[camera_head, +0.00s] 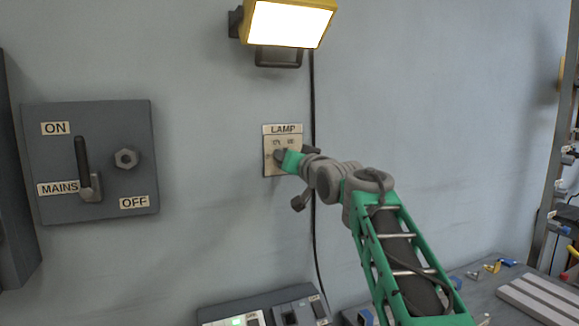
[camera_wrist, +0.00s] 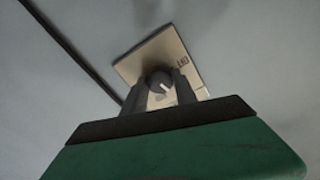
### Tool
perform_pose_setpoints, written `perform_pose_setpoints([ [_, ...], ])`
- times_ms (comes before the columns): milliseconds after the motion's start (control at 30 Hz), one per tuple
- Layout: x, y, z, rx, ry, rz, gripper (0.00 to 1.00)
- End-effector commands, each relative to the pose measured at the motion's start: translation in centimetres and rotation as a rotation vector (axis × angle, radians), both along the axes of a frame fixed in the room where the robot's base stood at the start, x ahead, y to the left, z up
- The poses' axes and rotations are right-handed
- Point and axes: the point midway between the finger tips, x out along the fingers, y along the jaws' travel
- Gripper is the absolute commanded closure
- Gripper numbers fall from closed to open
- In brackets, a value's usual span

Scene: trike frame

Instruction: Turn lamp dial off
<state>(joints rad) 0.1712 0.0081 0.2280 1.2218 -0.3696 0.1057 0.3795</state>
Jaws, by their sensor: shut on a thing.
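The lamp dial (camera_wrist: 160,82) is a small dark round knob with a light pointer mark, on a beige plate (camera_head: 268,165) labelled LAMP on the wall. My gripper (camera_wrist: 162,90) is at the plate, with its two dark fingers on either side of the dial, shut on it. In the head view my gripper (camera_head: 282,156) covers the dial and part of the plate's markings. The lamp (camera_head: 289,22), in a yellow housing above the plate, glows bright white.
A grey MAINS switch box (camera_head: 110,185) with a lever and ON and OFF labels is on the wall to the left. A dark cable (camera_head: 313,90) runs down the wall beside the plate. A bench (camera_head: 500,312) with small coloured parts is at lower right.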

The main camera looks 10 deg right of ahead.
Motion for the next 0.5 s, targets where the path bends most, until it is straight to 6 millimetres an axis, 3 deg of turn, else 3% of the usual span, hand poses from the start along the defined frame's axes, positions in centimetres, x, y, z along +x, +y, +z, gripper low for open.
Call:
perform_pose_setpoints([
  [500,0.0,0.1,-0.26,-0.477,-0.096,0.0,1.0],
])
